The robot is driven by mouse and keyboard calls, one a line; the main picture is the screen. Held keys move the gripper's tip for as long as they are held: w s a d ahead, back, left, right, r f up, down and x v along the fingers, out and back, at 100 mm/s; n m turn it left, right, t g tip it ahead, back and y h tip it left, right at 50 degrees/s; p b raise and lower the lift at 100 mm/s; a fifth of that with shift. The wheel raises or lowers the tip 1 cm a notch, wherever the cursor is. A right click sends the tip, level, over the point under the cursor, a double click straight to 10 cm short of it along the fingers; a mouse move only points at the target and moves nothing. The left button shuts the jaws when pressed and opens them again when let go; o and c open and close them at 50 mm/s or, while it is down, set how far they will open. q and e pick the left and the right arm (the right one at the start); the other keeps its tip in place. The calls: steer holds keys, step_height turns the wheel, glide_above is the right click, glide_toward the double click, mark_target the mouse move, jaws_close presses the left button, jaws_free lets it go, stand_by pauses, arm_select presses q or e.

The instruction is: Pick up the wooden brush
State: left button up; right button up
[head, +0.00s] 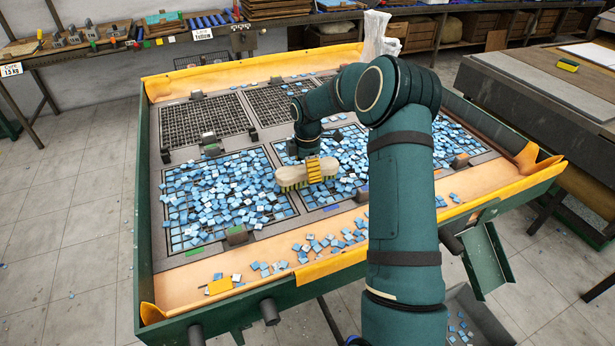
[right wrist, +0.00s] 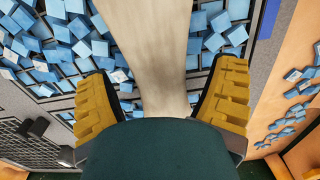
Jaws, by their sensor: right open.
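The wooden brush (head: 289,175) has a pale wooden body and greenish-yellow bristles. It lies over the blue tiles near the middle of the mosaic table in the head view. In the right wrist view the wood (right wrist: 155,50) runs lengthwise between the two yellow-padded fingers. My right gripper (head: 315,168) is open and points down at the brush, with its fingers on either side of the wood. In the wrist view its fingers (right wrist: 163,95) stand apart, and blue tiles show beside the wood. Contact is hard to tell. My left gripper is not in view.
Loose blue tiles (head: 210,195) cover the front grids. A green chute (head: 487,262) hangs at the front right. A cluttered bench (head: 95,50) stands behind.

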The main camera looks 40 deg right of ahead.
steer(key=c, duration=1.4)
step_height(320, 180, up, 10)
steer(key=shift+r+p, duration=0.1)
steer(key=shift+p, duration=1.1)
